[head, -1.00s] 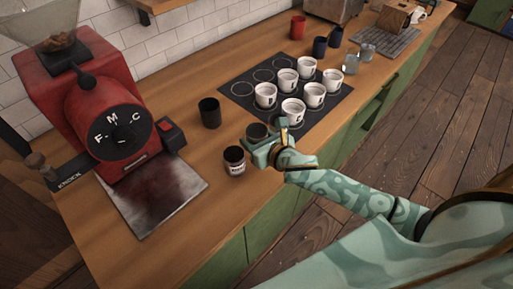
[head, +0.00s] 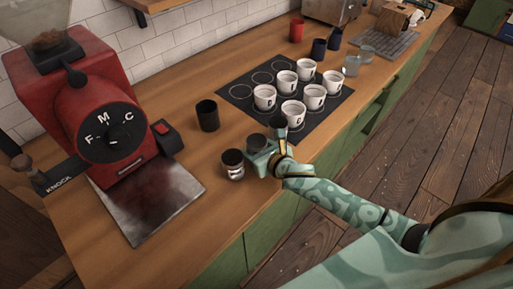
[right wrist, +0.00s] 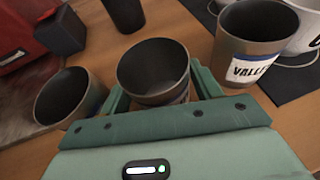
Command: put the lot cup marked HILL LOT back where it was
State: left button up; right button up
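My right gripper (head: 261,154) is around a dark cup (head: 256,141) near the counter's front edge. In the right wrist view its fingers (right wrist: 160,95) close against both sides of this cup (right wrist: 153,72), which is upright and looks empty. Its label is hidden, so I cannot read whether it says HILL LOT. A similar cup (head: 233,164) with a pale label, too small to read, stands just left of the gripper; it also shows in the right wrist view (right wrist: 68,97). A cup marked VALLEY (right wrist: 255,45) stands close on the right. My left gripper is not in view.
A plain black cup (head: 207,116) stands behind, towards the red grinder (head: 112,130). A stained metal tray (head: 140,220) lies before the grinder. A dark mat (head: 332,111) with ring marks carries several white cups (head: 292,113). Bare wood lies left of the labelled cup.

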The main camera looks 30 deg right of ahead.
jog(key=shift+r, duration=0.1)
jog(key=shift+s+r, duration=0.1)
jog(key=shift+r, duration=0.05)
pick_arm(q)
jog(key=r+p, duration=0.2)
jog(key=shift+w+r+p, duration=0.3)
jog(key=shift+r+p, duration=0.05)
pick_arm(e)
jog(key=v, duration=1.1)
jog(key=shift+s+d+r, duration=0.15)
jog(key=shift+s, duration=0.2)
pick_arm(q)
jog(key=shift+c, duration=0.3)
